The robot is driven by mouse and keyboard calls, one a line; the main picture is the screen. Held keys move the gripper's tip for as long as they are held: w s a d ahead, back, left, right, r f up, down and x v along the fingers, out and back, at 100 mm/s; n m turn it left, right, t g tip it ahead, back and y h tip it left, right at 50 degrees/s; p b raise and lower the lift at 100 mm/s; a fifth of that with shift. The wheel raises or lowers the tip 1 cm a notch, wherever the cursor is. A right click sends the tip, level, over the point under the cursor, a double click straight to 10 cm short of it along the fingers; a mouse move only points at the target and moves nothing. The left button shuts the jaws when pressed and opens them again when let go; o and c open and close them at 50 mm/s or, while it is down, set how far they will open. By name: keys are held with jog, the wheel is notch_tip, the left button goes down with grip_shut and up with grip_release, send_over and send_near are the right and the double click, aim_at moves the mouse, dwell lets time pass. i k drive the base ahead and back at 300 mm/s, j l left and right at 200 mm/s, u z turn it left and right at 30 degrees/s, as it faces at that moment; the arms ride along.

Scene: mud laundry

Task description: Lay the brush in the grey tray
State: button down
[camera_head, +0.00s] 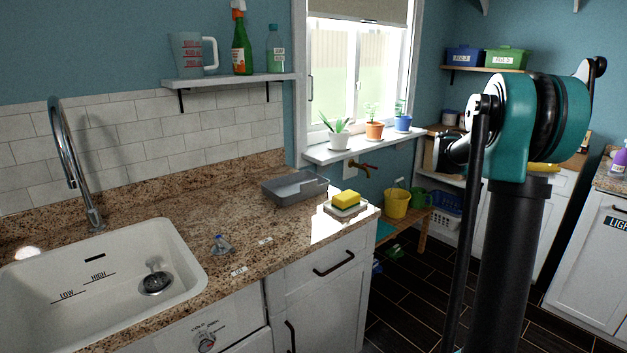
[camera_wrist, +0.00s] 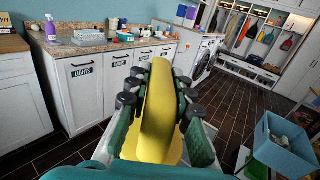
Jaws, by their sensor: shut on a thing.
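The grey tray (camera_head: 283,194) sits on the granite counter near the back wall, left of the window sill, and looks empty. In the wrist view my gripper (camera_wrist: 158,108) is shut on a long yellow thing, which I take to be the brush (camera_wrist: 157,88). Its far end points up and away from the camera; no bristles show. The gripper is hidden behind my arm in the head view, where a bit of yellow (camera_head: 545,168) shows beside the column. The gripper is well right of the tray, off the counter.
A yellow sponge (camera_head: 347,199) on a white dish stands right of the tray. A small blue-grey thing (camera_head: 221,244) lies between the tray and the sink (camera_head: 105,286). Potted plants (camera_head: 374,128) line the sill. Bare counter lies in front of the tray.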

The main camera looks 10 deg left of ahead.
aim_at(290, 193)
jog(key=i+u, duration=0.45)
jog(key=i+l+u, duration=0.15)
jog(key=u, duration=0.25)
jog(key=i+u, duration=0.1)
jog(key=u, duration=0.8)
